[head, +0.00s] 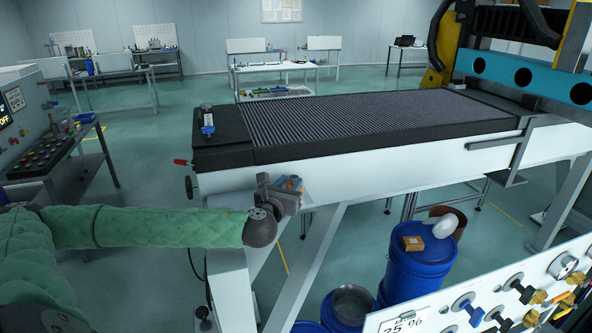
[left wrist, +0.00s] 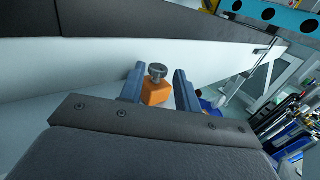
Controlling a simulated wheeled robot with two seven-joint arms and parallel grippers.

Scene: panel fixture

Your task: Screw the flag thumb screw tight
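A grey round-headed screw (left wrist: 157,71) stands on an orange block (left wrist: 155,93) beside the white side of the machine bed. I take it for the thumb screw; I cannot make out a flag shape. In the head view my left gripper (head: 287,192) is at the block. My right gripper is not in view.
The long machine bed (head: 400,158) with a ribbed top lies behind the block. Blue drums (head: 410,275) stand below to the right. A panel with knobs (head: 500,300) fills the lower right. A control console (head: 35,130) stands at the left.

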